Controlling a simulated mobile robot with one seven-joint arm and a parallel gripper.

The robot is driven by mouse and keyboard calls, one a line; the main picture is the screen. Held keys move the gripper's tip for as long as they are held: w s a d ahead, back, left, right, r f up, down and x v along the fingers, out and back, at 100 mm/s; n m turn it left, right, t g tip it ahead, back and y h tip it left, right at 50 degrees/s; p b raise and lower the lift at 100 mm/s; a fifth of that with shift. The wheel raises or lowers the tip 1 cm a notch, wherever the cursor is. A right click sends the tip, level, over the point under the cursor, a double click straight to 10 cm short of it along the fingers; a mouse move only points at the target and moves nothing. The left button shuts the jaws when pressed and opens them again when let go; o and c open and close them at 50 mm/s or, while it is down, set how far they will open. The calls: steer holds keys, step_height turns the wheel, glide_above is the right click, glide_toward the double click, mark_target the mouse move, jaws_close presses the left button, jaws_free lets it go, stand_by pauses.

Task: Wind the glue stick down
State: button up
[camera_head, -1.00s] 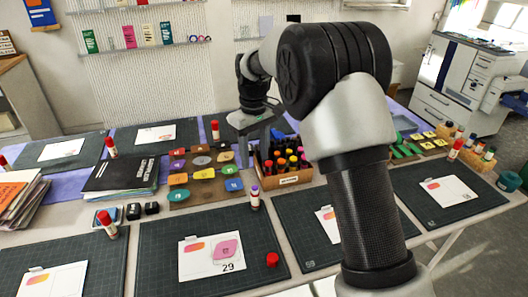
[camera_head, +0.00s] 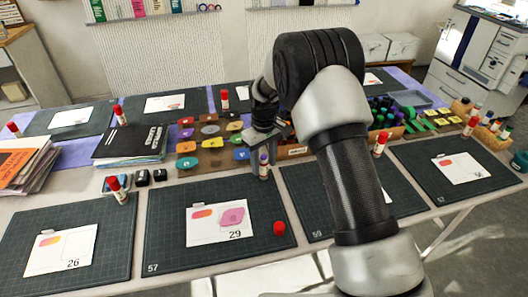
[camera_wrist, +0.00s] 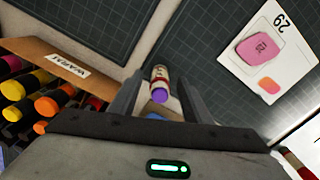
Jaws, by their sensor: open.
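The uncapped glue stick (camera_head: 263,168) stands upright at the back edge of the mat numbered 57, with purple glue showing at its top. Its red cap (camera_head: 279,228) lies apart on that mat, right of card 29. My gripper (camera_head: 265,152) is open over the glue stick from above. In the wrist view the glue stick (camera_wrist: 160,82) lies between the two open fingers (camera_wrist: 160,98), its purple end towards the palm. I cannot tell whether either finger touches it.
The wooden marker box labelled WARM (camera_wrist: 72,70) stands close beside my gripper. Capped glue sticks stand nearby, one at left (camera_head: 117,190) and one at right (camera_head: 380,144). Card 29 (camera_head: 205,232) lies on the mat (camera_head: 165,250). Colour tiles (camera_head: 187,163) lie behind.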

steer(key=shift+f, duration=0.9)
steer(key=c, duration=1)
